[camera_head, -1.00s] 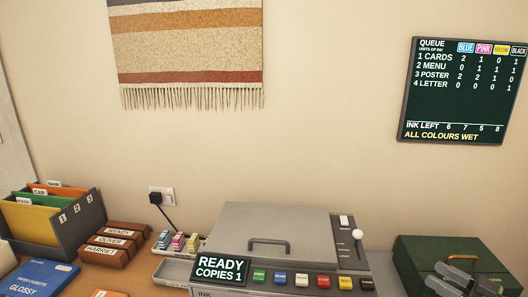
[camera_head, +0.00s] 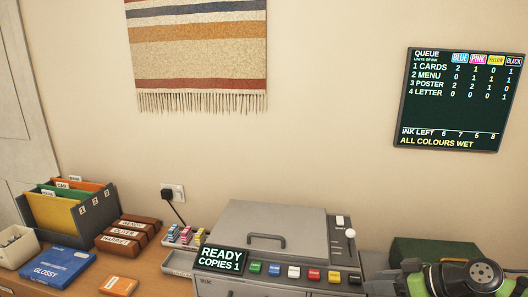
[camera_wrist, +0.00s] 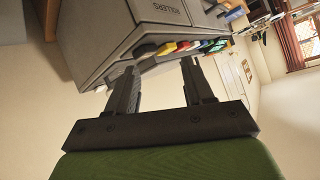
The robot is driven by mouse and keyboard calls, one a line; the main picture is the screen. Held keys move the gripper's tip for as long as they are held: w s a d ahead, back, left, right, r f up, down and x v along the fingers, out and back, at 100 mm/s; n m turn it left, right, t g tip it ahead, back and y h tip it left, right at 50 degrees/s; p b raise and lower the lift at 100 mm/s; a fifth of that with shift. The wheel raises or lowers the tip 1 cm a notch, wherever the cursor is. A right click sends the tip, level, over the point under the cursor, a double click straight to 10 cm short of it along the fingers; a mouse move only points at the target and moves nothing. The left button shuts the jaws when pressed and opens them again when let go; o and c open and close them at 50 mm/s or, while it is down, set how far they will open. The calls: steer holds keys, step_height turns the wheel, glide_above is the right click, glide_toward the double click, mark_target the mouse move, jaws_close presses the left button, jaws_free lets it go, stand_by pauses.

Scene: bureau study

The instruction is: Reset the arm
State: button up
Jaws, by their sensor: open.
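My gripper (camera_wrist: 160,85) is open in the wrist view, its two dark fingers apart with nothing between them. In that view the grey copier (camera_wrist: 110,45) with its coloured buttons lies beyond the fingers, seen tilted. In the head view my arm, green and dark, shows at the bottom right, in front of a dark green box (camera_head: 436,250). The fingers are not clearly seen there. The copier (camera_head: 275,222) stands left of my arm, its lid down, and its display (camera_head: 219,259) reads READY, COPIES 1.
On the desk's left are a file sorter (camera_head: 70,212), brown bundles (camera_head: 128,236), a blue glossy cassette (camera_head: 58,268), an orange box (camera_head: 118,285) and a tray of small coloured cartridges (camera_head: 186,236). A queue board (camera_head: 450,100) and a woven hanging (camera_head: 197,50) are on the wall.

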steer(key=s+a+r+m+g+h+p, duration=0.1)
steer(key=s+a+r+g+h+p, duration=0.2)
steer(key=a, duration=0.4)
steer(key=s+a+r+m+g+h, duration=0.1)
steer(key=s+a+r+h, duration=0.3)
steer(key=a, duration=0.3)
steer(key=s+a+r+m+t+h+p, duration=0.1)
steer(key=s+r+m+t+p, duration=0.1)
steer(key=s, duration=1.4)
step_height(320, 180, up, 3)
steer(key=shift+s+a+f+m+p, duration=0.15)
steer(key=shift+s+m+p, duration=0.4)
steer(key=shift+m, duration=0.55)
steer(key=shift+w, duration=0.15)
stand_by(0.4)
